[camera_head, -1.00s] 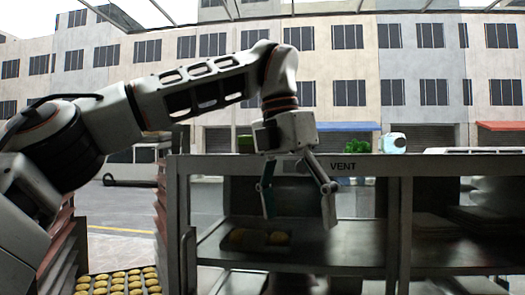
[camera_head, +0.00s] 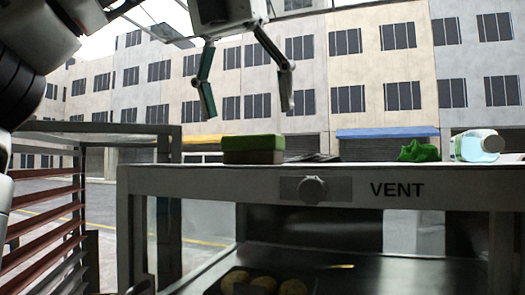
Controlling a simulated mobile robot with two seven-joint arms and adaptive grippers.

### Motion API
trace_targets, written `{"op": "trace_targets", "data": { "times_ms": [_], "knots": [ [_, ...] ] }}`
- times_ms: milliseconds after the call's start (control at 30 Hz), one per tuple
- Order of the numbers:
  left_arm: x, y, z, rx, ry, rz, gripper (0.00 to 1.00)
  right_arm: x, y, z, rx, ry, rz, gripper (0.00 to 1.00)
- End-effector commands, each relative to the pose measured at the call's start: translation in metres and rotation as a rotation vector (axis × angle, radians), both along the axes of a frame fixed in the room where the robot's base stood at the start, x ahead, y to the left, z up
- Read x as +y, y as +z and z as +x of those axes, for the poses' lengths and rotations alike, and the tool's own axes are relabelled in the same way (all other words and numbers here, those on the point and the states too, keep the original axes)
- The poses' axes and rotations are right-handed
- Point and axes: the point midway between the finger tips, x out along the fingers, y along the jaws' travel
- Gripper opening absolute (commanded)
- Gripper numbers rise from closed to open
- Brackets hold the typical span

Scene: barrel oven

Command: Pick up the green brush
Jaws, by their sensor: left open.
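The green brush (camera_head: 253,149) is a block with a green upper part and a brownish lower part. It lies on the top of the metal cabinet (camera_head: 225,181), left of the middle. My left gripper (camera_head: 248,114) hangs from the top of the view, fingers pointing down and spread wide. It is open and empty. In the picture its fingertips are above the brush, one on the left and one on the right, apart from it. How far in front of or behind the brush they are is hard to tell. My right gripper is not in view.
A crumpled green cloth (camera_head: 419,151) and a clear bottle (camera_head: 477,145) lie on the cabinet top at the right. A dark flat item (camera_head: 313,157) lies just right of the brush. A rack (camera_head: 50,215) stands at the left. Round buns (camera_head: 263,284) sit on the shelf below.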

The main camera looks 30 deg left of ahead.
Motion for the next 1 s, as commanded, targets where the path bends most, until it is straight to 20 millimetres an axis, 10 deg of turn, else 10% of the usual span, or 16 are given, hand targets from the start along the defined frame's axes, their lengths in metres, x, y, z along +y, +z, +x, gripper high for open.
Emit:
{"op": "trace_targets", "data": {
  "times_ms": [933, 1000],
  "knots": [
    [-0.004, -0.061, 0.02, -0.004, -0.002, -0.002, 0.86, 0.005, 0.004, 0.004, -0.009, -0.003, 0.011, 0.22],
    [-0.004, -0.061, 0.02, -0.004, -0.002, -0.002, 0.68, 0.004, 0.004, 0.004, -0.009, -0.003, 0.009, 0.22]
  ]
}}
